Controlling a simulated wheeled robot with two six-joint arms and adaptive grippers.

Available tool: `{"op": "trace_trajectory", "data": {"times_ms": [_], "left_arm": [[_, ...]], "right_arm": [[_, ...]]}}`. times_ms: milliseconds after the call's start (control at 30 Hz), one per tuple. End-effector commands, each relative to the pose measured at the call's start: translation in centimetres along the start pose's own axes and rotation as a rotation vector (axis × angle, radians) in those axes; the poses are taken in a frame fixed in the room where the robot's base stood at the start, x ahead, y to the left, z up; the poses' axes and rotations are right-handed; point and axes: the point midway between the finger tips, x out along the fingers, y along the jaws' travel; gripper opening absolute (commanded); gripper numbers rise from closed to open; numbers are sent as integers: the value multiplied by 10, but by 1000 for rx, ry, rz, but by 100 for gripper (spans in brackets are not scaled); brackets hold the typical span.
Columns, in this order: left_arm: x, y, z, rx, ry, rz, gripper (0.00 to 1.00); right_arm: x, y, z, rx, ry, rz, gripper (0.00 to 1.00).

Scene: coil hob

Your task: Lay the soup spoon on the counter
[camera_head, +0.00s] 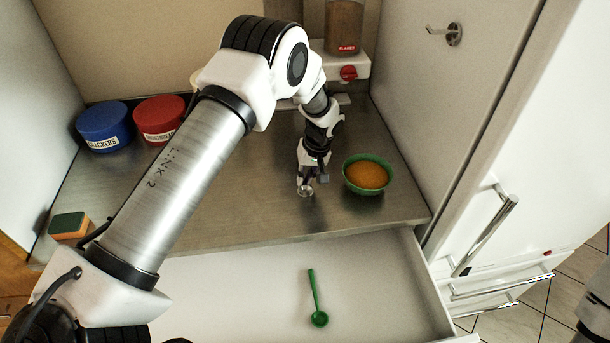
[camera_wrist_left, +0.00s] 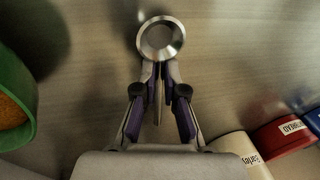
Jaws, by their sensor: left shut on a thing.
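A metal spoon with a round bowl, which looks like the soup spoon (camera_head: 305,191), is at the tip of my left gripper (camera_head: 312,172) over the counter (camera_head: 240,195). In the left wrist view the round bowl of the soup spoon (camera_wrist_left: 161,38) is just beyond the fingertips, and its thin handle runs back between the fingers. My left gripper (camera_wrist_left: 159,75) is shut on it. The spoon is close to the counter surface; I cannot tell whether it touches. My right gripper is out of view.
A green bowl (camera_head: 367,190) with orange contents stands just right of the gripper. A green spoon (camera_head: 315,300) lies in the open drawer (camera_head: 240,290). Blue (camera_head: 104,126) and red (camera_head: 158,118) tubs, a sponge (camera_head: 69,225) and a dispenser (camera_head: 345,45) stand on the counter.

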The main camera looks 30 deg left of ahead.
Motion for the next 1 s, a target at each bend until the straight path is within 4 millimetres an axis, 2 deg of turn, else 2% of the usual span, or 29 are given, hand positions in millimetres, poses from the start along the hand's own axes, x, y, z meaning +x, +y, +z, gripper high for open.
{"op": "trace_trajectory", "data": {"times_ms": [67,100,133,400,567,667,800,1000], "left_arm": [[4,1,0,0,0,0,0],[2,0,0,0,0,0,23],[2,0,0,0,0,0,34],[1,0,0,0,0,0,34],[-9,1,-1,-1,3,3,34],[-27,1,-1,-1,5,3,34],[-64,2,-1,-1,6,4,34],[-108,1,0,0,3,1,34]], "right_arm": [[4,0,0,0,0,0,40],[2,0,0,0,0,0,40],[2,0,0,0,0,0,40],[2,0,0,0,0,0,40],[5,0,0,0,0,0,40],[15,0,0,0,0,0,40],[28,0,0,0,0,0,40],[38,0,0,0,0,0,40]]}}
